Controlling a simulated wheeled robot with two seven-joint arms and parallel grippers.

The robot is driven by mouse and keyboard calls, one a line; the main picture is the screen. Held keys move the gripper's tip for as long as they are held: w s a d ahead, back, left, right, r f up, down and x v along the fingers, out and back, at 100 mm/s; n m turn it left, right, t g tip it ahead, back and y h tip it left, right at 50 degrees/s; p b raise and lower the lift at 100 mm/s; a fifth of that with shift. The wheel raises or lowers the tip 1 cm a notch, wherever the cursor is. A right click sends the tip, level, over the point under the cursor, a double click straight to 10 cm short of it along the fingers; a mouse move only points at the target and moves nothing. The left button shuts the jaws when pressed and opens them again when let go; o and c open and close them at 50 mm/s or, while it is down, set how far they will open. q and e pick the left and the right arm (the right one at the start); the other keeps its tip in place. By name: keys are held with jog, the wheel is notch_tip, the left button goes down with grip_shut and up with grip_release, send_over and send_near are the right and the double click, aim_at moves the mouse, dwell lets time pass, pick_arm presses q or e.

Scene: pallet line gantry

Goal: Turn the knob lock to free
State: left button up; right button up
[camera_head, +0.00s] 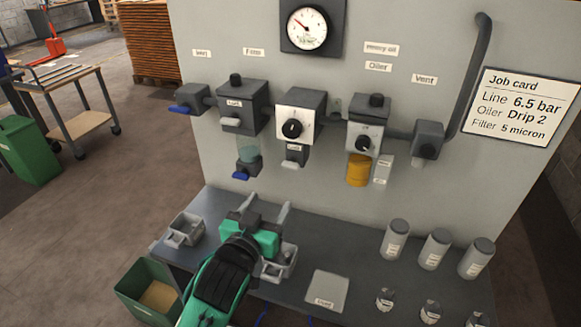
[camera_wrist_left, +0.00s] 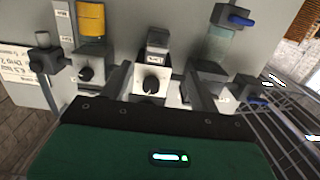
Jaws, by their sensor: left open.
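The regulator in the middle of the panel has a white face with a round black knob (camera_head: 291,128). A small grey block with a label (camera_head: 294,154) hangs just below it; the label is too small to read, and I cannot tell the lock's setting. In the left wrist view the scene is upside down, with the knob (camera_wrist_left: 150,84) between the fingers and the labelled block (camera_wrist_left: 157,40) above it. My left gripper (camera_head: 265,205) is open and empty, below the regulator over the bench and apart from it. My right gripper is not in view.
A filter with a clear bowl (camera_head: 248,149) is left of the regulator, and an oiler with an amber bowl (camera_head: 358,169) is right of it. A gauge (camera_head: 307,28) is above. Grey trays (camera_head: 187,229) and several canisters (camera_head: 397,238) stand on the bench (camera_head: 340,248).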

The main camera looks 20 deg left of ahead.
aim_at(289, 166)
pick_arm(q)
jog(key=shift+t, duration=0.3)
jog(key=w+p, duration=0.1)
jog(key=w, duration=0.3)
jog(key=w+r+p, duration=0.1)
jog(key=w, duration=0.3)
jog(key=w+p, duration=0.1)
jog(key=w, duration=0.4)
jog(key=shift+d+r+p, duration=0.15)
jog(key=shift+d+p, duration=0.15)
jog(key=shift+w, duration=0.65)
jog(key=shift+c, duration=0.2)
jog(key=c, duration=0.9)
